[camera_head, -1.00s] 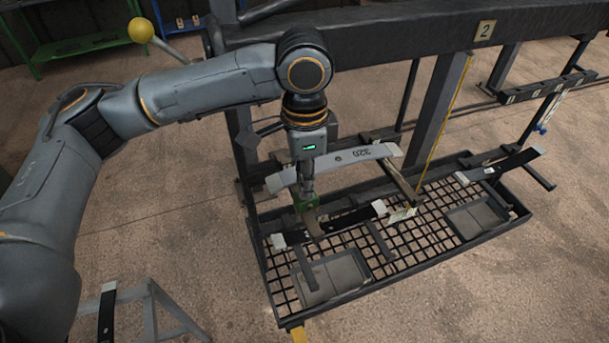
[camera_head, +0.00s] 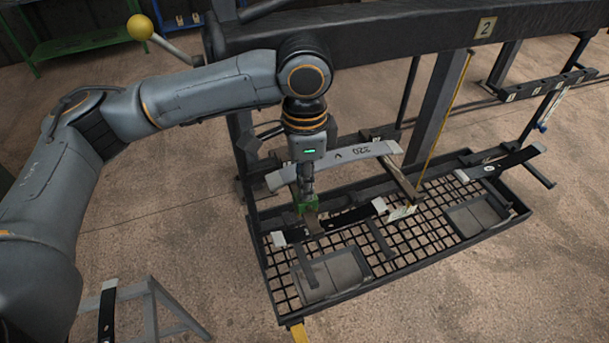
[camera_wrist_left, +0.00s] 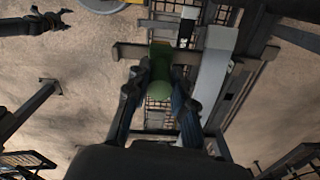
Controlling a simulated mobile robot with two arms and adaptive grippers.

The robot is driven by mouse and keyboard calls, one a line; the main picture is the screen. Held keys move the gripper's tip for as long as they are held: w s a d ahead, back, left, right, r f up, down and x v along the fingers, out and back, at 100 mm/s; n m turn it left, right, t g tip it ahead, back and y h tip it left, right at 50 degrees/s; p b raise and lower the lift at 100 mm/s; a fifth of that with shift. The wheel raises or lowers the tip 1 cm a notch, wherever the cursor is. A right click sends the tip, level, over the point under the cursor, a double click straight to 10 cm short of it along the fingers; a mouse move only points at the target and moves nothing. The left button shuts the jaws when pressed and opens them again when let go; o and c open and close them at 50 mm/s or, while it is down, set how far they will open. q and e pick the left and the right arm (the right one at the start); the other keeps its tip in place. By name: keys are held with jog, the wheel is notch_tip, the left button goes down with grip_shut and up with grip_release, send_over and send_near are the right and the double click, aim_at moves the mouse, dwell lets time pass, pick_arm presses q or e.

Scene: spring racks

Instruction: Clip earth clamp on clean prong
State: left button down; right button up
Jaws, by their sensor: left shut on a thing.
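My left gripper (camera_head: 308,195) points down over the front rack and is shut on a green clamp (camera_head: 308,205). In the left wrist view the green clamp (camera_wrist_left: 160,62) shows between the fingers (camera_wrist_left: 160,85). A brownish, bare-looking prong (camera_head: 313,223) lies directly below the clamp. In the left wrist view a dark bar (camera_wrist_left: 130,51) runs across beside the clamp. I cannot tell whether the clamp's jaws are around the prong or only close to it. My right gripper is in neither view.
A grey leaf spring marked 320 (camera_head: 340,163) lies just behind my gripper. A black spring with white ends (camera_head: 345,219) lies beside the clamp. The mesh tray (camera_head: 268,270) is below. A post (camera_head: 437,110) stands to the right. Another black spring (camera_head: 508,163) is at the far right.

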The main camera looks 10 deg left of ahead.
pick_arm(q)
jog(key=shift+f, duration=0.2)
jog(key=c, duration=1.1)
grip_release()
jog(key=shift+o, duration=0.2)
jog(key=shift+r, duration=0.1)
notch_tip(320, 180, up, 12)
jog(key=shift+f, duration=0.1)
